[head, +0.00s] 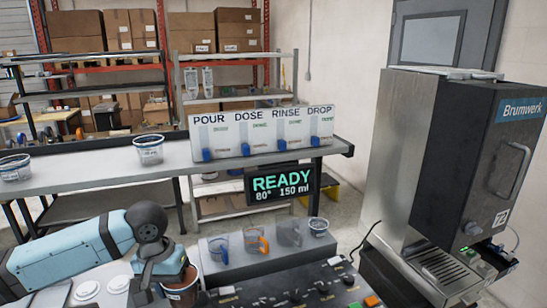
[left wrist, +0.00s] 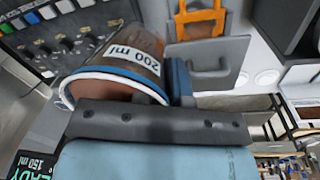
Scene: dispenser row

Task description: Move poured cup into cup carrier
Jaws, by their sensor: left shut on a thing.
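My left gripper (head: 160,280) is shut on a clear cup (head: 183,288) at the bottom of the head view, beside the control panel. In the left wrist view the cup (left wrist: 115,62) has a white rim with a blue band, a "200 ml" label and brown contents. It looks tilted in that view because the camera is turned. Part of the cup is hidden by the gripper. I cannot clearly make out a cup carrier. White round pieces (head: 87,290) lie on a light surface left of the gripper. My right gripper is not in view.
A grey block (head: 235,268) holds several vessels, one with an orange handle (head: 257,241). The control panel (head: 300,287) lies in front. A sign (head: 280,184) reads READY. The Brumwerk machine (head: 450,150) stands right. Cups (head: 150,150) stand on the back bench (head: 90,168).

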